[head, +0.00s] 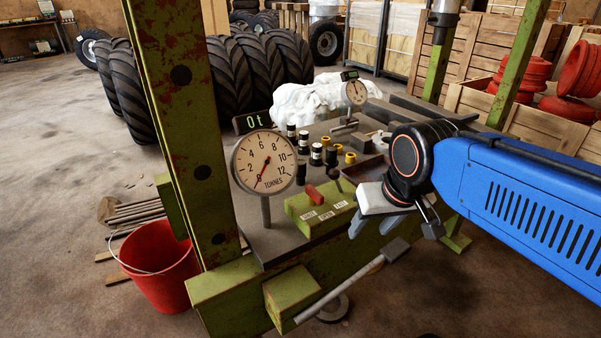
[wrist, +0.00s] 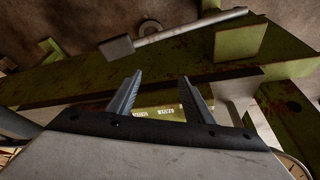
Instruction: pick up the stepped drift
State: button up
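On the press bench in the head view stand several small dark cylinders with pale bands, one of them here (head: 316,155), beside yellow rings. A small dark upright piece (head: 334,175) stands by the green labelled block (head: 322,208). I cannot tell which of these, if any, is the stepped drift. My gripper (head: 372,225) is at the bench's front right, beside the green block and apart from the small parts. In the wrist view its two fingers (wrist: 160,82) are spread with nothing held between them. Part of the labelled block shows beyond them; no small cylinders are visible there.
A dial gauge (head: 264,162) and a green upright (head: 178,130) stand at the left of the bench. A dark shallow tray (head: 365,168) lies near my gripper. A long-handled bar (head: 350,286) crosses the front. A red bucket (head: 160,266) stands on the floor.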

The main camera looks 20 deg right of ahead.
jog(key=w+r+m, duration=0.2)
jog(key=w+r, duration=0.1)
jog(key=w, duration=0.1)
jog(key=w+a+r+m+g, duration=0.1)
jog(key=w+r+m, duration=0.2)
jog(key=w, duration=0.2)
jog(key=w+a+r+m+g, duration=0.1)
jog(key=w+r+m, duration=0.1)
jog(key=w+r, duration=0.2)
jog(key=shift+w+a+m, duration=0.1)
jog(key=shift+w+m, duration=0.2)
jog(key=shift+w, duration=0.3)
notch_tip(320, 180, up, 4)
jog(key=m+g, duration=0.2)
jog(key=m, duration=0.6)
send_over(301, 171)
jog(key=w+d, duration=0.1)
jog(key=w, duration=0.1)
notch_tip(301, 171, down, 12)
jog(key=shift+r, duration=0.1)
jog(key=f, duration=0.4)
jog(key=shift+s+a+f, duration=0.1)
jog(key=shift+s+a, duration=0.1)
jog(key=shift+a, duration=0.1)
jog(key=shift+f, duration=0.65)
grip_shut()
